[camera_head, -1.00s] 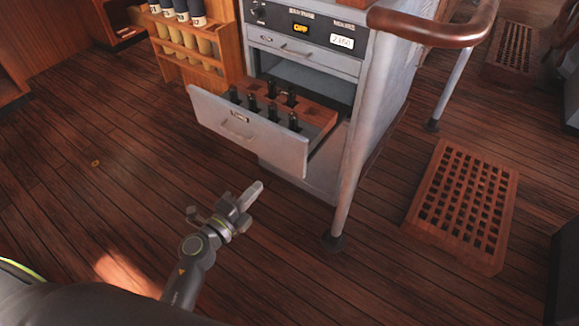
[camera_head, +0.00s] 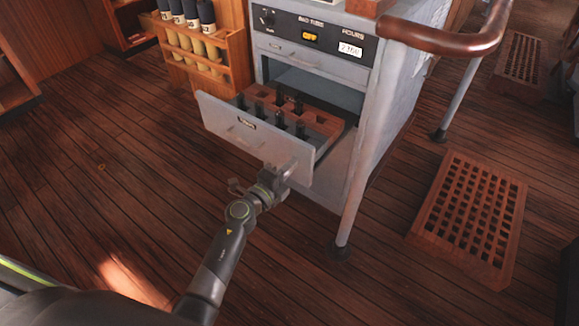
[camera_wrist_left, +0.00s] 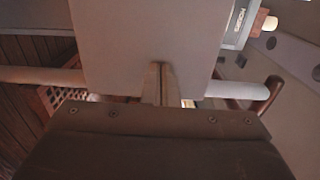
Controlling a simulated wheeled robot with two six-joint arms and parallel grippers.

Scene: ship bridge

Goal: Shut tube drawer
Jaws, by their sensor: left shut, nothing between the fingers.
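The tube drawer (camera_head: 228,126) is a grey drawer pulled out of the grey cabinet (camera_head: 345,185). Inside it a wooden rack holds several dark tubes (camera_head: 279,112). My left gripper (camera_head: 288,168) is shut and empty, with its fingertips at the right part of the drawer's front, below the rack. In the left wrist view the closed fingers (camera_wrist_left: 161,82) point at the flat grey drawer front (camera_wrist_left: 140,40); I cannot tell whether they touch it. My right gripper is not in view.
A closed drawer (camera_head: 310,60) and a control panel (camera_head: 312,36) sit above the open one. A grey post (camera_head: 358,175) with a wooden handrail (camera_head: 440,38) stands at the cabinet's right. A wooden grating (camera_head: 470,215) lies on the floor. A rack of rolled charts (camera_head: 195,45) stands at left.

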